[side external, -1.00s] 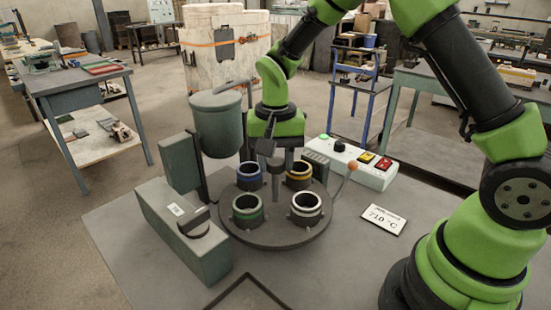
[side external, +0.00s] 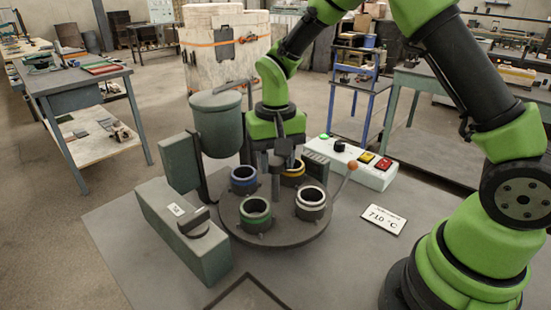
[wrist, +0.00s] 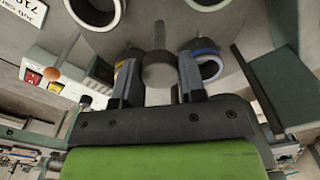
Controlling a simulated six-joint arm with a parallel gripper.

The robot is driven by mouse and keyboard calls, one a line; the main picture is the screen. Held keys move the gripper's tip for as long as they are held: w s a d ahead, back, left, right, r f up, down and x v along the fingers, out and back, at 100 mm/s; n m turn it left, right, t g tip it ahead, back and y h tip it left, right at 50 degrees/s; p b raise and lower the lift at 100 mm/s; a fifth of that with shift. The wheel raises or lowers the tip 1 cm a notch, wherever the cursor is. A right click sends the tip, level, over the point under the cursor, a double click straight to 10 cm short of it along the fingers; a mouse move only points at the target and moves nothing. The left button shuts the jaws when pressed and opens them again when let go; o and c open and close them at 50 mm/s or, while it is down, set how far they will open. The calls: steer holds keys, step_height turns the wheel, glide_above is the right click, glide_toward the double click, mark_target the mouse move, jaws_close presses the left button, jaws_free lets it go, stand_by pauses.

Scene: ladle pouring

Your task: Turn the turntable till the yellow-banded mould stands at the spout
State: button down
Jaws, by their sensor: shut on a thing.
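The dark round turntable (side external: 275,237) carries moulds with coloured bands. The yellow-banded mould (side external: 293,178) is at the back right, partly hidden by my gripper. The blue-banded mould (side external: 244,184) is at the back left, nearest the grey-green ladle pot (side external: 218,128). The green-banded mould (side external: 256,219) is at the front and the white-banded mould (side external: 311,206) at the right. I cannot make out the spout clearly. My gripper (wrist: 158,85) points down over the turntable, its fingers shut on the central knob (wrist: 160,71). The yellow and blue bands show beside the fingers in the wrist view.
A lever with an orange ball (side external: 351,166) stands at the turntable's right. Behind it is a white control box (side external: 345,165) with buttons. A sign reading 710 °C (side external: 384,219) lies to the right. A grey-green box (side external: 183,235) stands at the left front.

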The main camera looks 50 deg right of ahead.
steer(key=shift+n, duration=7.6)
steer(key=c, duration=0.7)
jaws_free()
steer(key=shift+r, duration=0.1)
step_height(320, 180, up, 10)
